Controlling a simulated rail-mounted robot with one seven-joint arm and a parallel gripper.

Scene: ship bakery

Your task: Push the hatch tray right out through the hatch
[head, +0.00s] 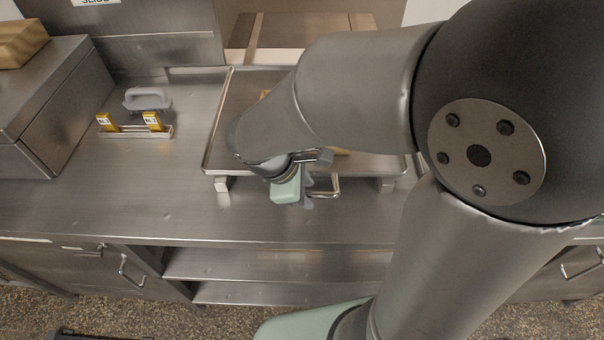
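The hatch tray (215,130) is a shallow metal tray with a raised rim, lying on the steel counter. Its far end is at the hatch opening (300,30) in the back wall. A wire handle (335,188) stands at its near edge, and pale blocks (222,184) show under its near corners. My gripper (308,190) is at the near edge, beside or at the handle. My wrist and forearm cover much of the tray. The fingers are mostly hidden, so I cannot tell whether they are open or touching the handle. Something tan on the tray shows partly behind my arm.
A small rack with yellow-tagged pieces (153,121) and a grey-handled item (147,98) stand on the counter left of the tray. A steel box (50,100) stands at far left. The counter front left of the tray is clear. Open shelves (270,264) lie below.

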